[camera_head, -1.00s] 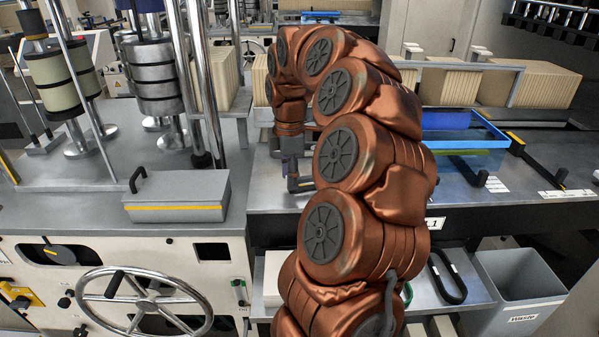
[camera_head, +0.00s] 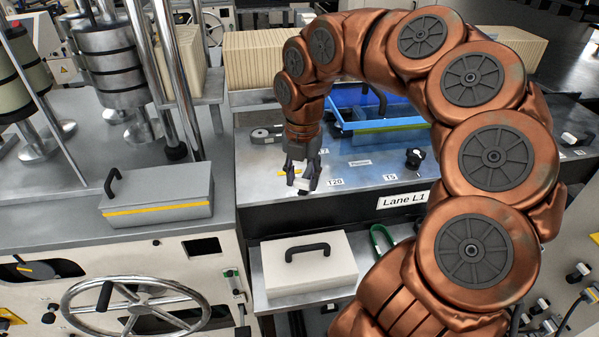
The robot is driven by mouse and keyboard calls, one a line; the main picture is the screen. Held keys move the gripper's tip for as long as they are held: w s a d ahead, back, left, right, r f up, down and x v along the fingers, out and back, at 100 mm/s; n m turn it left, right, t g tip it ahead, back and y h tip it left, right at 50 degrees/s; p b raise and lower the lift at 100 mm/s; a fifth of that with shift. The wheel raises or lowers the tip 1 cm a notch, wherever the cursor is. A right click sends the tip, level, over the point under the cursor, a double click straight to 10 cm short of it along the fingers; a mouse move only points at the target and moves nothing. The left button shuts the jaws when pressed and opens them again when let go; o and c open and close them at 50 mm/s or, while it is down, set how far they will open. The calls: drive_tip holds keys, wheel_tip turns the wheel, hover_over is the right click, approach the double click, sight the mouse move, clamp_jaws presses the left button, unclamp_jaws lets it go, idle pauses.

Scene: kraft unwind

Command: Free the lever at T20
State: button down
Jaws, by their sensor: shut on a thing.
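My gripper (camera_head: 302,184) points down at the front of the steel lane table (camera_head: 262,175), just left of a small white label that seems to read T20 (camera_head: 335,182). Its fingers are shut around a small part at table height, which I take to be the lever (camera_head: 305,188). The fingers hide most of it, so its angle and its catch cannot be made out. A bit of yellow (camera_head: 287,172) shows beside the fingers on the left.
My copper arm arches over the right side and covers part of the table. A blue tray (camera_head: 345,122) lies behind the gripper. A black knob (camera_head: 414,158) stands to the right. A grey box with a handle (camera_head: 160,195) sits left, and a cream handled box (camera_head: 308,265) below.

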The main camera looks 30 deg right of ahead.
drive_tip(key=shift+s+d+r+n, duration=0.1)
drive_tip(key=shift+s+d+n, duration=0.25)
drive_tip(key=shift+d+n, duration=0.35)
drive_tip(key=c, duration=0.8)
unclamp_jaws()
drive_tip(key=shift+w, duration=0.1)
drive_tip(key=shift+o, duration=0.8)
drive_tip(key=shift+a, duration=0.1)
wheel_tip(320, 180, up, 12)
